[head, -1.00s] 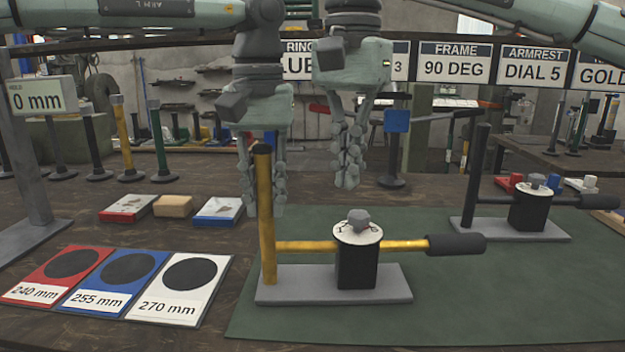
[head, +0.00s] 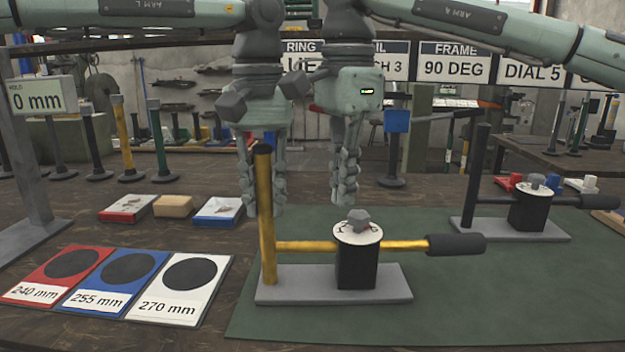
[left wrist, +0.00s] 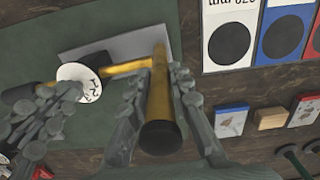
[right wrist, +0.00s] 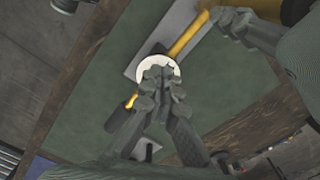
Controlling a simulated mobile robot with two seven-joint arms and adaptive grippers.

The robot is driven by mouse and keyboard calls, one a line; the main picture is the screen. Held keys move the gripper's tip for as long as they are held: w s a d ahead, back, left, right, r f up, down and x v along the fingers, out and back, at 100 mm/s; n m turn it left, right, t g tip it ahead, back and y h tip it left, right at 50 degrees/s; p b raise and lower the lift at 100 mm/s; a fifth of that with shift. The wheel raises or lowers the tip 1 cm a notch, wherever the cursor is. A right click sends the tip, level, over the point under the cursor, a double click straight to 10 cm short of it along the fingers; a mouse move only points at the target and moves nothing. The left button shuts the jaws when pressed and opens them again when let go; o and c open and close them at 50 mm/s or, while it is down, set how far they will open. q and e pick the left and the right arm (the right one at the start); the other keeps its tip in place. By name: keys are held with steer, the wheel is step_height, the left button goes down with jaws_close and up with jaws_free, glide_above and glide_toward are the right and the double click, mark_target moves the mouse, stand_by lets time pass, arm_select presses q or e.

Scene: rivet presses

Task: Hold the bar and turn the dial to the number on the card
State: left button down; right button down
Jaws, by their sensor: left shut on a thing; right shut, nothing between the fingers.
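The yellow upright bar (head: 266,220) stands on the near press's grey base (head: 390,292). My left gripper (head: 263,185) is shut on it, one finger each side, as the left wrist view (left wrist: 160,95) shows.
A yellow lever with a black handle (head: 456,244) sticks out right of the block. A second, black press (head: 530,208) stands behind right. Coloured mm cards (head: 185,290) lie at left, with small trays (head: 217,211) behind. The green mat (head: 480,300) is clear in front.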

steer(key=shift+f, duration=1.5)
steer(key=shift+w+d, duration=0.25)
steer(key=shift+d, duration=0.1)
steer(key=shift+w+a, duration=0.1)
steer(key=shift+w, duration=0.15)
steer(key=shift+a, duration=0.15)
steer(key=shift+s+a, duration=0.1)
steer(key=shift+a, duration=0.15)
steer(key=shift+r, duration=0.3)
steer(key=shift+s+a+r, duration=0.1)
steer(key=shift+r, duration=2.65)
